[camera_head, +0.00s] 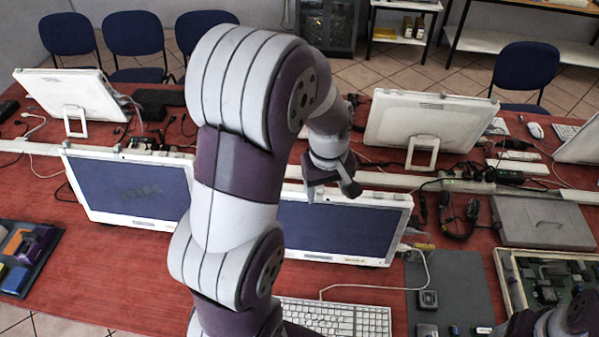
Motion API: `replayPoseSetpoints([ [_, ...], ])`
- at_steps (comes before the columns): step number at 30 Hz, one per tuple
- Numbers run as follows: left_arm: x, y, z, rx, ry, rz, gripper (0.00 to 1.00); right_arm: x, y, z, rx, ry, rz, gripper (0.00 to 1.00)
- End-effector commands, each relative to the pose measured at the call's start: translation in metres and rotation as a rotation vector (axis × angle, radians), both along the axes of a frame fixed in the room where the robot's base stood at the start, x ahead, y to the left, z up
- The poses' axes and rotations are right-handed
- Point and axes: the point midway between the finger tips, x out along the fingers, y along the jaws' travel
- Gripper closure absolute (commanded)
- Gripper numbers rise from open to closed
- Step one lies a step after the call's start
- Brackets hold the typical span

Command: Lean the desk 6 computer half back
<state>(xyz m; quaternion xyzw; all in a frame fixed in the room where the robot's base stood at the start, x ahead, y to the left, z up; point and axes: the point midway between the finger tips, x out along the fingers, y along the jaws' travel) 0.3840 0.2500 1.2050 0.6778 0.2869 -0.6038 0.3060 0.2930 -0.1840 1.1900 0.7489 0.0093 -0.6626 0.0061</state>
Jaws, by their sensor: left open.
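Several white all-in-one computers stand on the red desk (60,290); I see no desk number, so I cannot tell which is desk 6. The near middle computer (345,232) faces me with a dark blue screen, upright or slightly tilted; my left arm hides its left part. The near left computer (128,192) also faces me. My left gripper (331,190) is open and empty, pointing down at the top edge of the near middle computer. I cannot tell whether it touches. My right gripper is not in view; part of my right arm shows at the bottom right.
A keyboard (335,318) lies before the middle computer. A far right computer (425,122) and far left computer (68,98) show their backs. Cables (460,215), a grey laptop-like case (540,222) and an open circuit-board box (553,282) crowd the right side.

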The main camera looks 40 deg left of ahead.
Motion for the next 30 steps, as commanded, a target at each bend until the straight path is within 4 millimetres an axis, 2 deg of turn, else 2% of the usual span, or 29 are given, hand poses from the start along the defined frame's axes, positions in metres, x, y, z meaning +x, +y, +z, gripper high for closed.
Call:
replayPoseSetpoints([
  [1, 0.012, 0.018, -0.008, -0.018, 0.024, 0.171, 0.32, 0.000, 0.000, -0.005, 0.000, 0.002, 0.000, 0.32],
  [3, 0.025, 0.042, -0.011, -0.041, 0.058, 0.435, 0.32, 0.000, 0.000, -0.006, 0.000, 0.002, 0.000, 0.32],
  [6, 0.038, 0.076, -0.017, -0.063, 0.103, 0.779, 0.32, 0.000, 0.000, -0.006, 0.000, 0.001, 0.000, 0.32],
  [9, 0.045, 0.102, -0.021, -0.072, 0.135, 1.042, 0.32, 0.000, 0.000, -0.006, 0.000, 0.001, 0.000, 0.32],
  [11, 0.046, 0.111, -0.024, -0.074, 0.148, 1.143, 0.32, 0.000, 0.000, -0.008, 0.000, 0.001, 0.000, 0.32],
  [14, 0.046, 0.117, -0.039, -0.075, 0.156, 1.211, 0.32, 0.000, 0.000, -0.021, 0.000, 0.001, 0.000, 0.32],
  [19, 0.044, 0.115, -0.085, -0.075, 0.155, 1.212, 0.32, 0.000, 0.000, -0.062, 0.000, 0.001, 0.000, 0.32],
  [20, 0.044, 0.115, -0.089, -0.075, 0.155, 1.212, 0.32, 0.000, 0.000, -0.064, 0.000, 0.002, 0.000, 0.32],
  [21, 0.043, 0.114, -0.091, -0.074, 0.157, 1.211, 0.32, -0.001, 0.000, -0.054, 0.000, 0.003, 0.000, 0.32],
  [24, 0.041, 0.113, -0.110, -0.074, 0.158, 1.210, 0.32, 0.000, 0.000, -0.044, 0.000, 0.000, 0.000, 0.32],
  [30, 0.040, 0.112, -0.141, -0.074, 0.155, 1.209, 0.32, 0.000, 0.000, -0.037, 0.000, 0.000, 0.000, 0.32],
])
